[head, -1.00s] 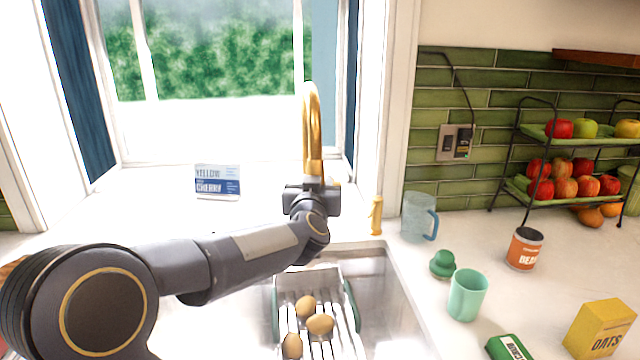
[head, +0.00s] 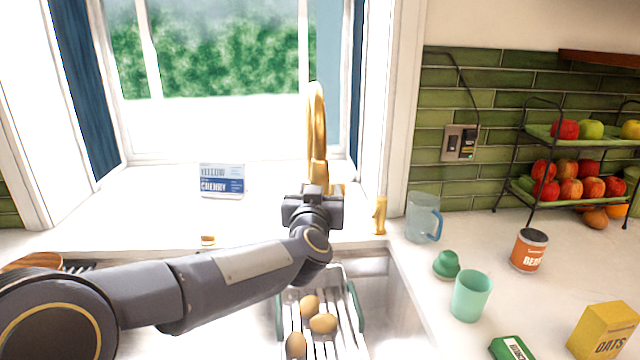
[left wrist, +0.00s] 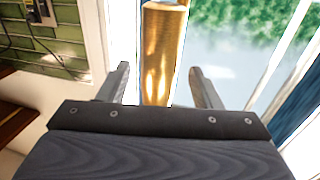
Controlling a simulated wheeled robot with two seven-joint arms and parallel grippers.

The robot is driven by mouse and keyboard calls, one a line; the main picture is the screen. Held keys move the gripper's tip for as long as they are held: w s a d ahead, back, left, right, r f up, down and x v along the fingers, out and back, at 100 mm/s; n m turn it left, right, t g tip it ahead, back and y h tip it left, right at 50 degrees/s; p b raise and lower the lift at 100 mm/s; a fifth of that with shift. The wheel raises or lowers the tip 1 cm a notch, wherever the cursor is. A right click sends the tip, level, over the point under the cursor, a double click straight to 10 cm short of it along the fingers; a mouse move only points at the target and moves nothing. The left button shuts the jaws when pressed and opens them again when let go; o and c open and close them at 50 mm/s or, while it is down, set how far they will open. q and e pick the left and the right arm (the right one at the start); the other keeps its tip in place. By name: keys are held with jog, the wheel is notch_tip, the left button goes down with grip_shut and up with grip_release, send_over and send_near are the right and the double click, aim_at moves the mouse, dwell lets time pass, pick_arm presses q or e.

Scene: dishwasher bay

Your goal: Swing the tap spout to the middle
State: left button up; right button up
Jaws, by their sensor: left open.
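The golden tap (head: 317,125) stands behind the sink, in front of the window. Its tall arched spout appears almost edge-on in the head view, and its lower part is hidden behind my left gripper (head: 314,190). In the left wrist view, the golden spout (left wrist: 164,45) stands between the two open fingers of the left gripper (left wrist: 160,70), with a visible gap on each side. I cannot tell how deep it sits between them. My right gripper is out of view.
The sink holds a rack (head: 354,305) with brown potato-like items (head: 323,323). A small golden fitting (head: 380,215) and a blue pitcher (head: 422,217) stand right of the tap. A green cup (head: 471,295) is on the right counter. A blue-white box (head: 222,180) sits on the sill.

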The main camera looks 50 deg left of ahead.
pick_arm(q)
jog(key=shift+v, duration=1.7)
